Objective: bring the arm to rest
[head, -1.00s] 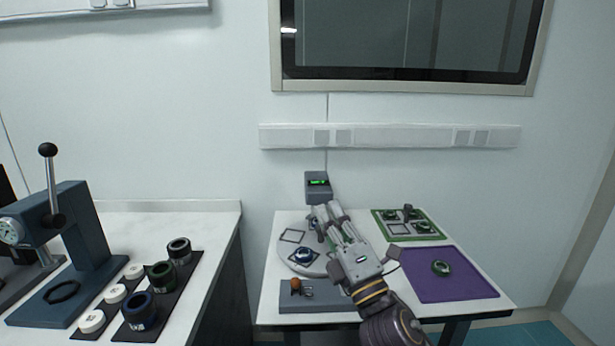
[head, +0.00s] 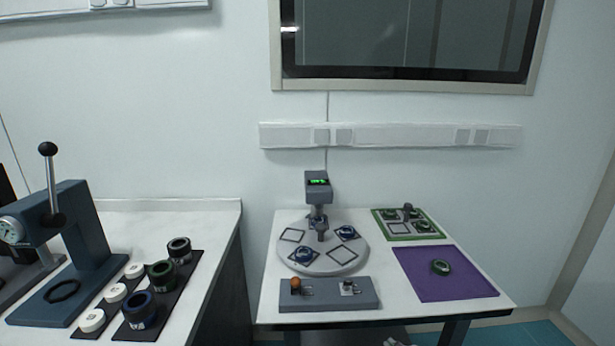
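My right gripper shows only as a small pale piece at the bottom edge (head: 396,343), below the right table's front edge. Its fingers are mostly cut off, so I cannot see whether it is open or shut. My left gripper is out of view. The round grey turntable (head: 336,265) is in full view. It carries blue ring-shaped parts, one at the front left (head: 303,255) and one at the right (head: 347,232), with empty square outlines between them. A grey device with a green display (head: 318,182) stands at its back.
A grey switch block (head: 328,302) with an orange knob lies at the table's front. A purple mat (head: 470,284) holds a green ring (head: 440,267). A green-edged tray (head: 431,236) stands behind. The left bench (head: 215,225) carries a lever press (head: 75,235) and several rings.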

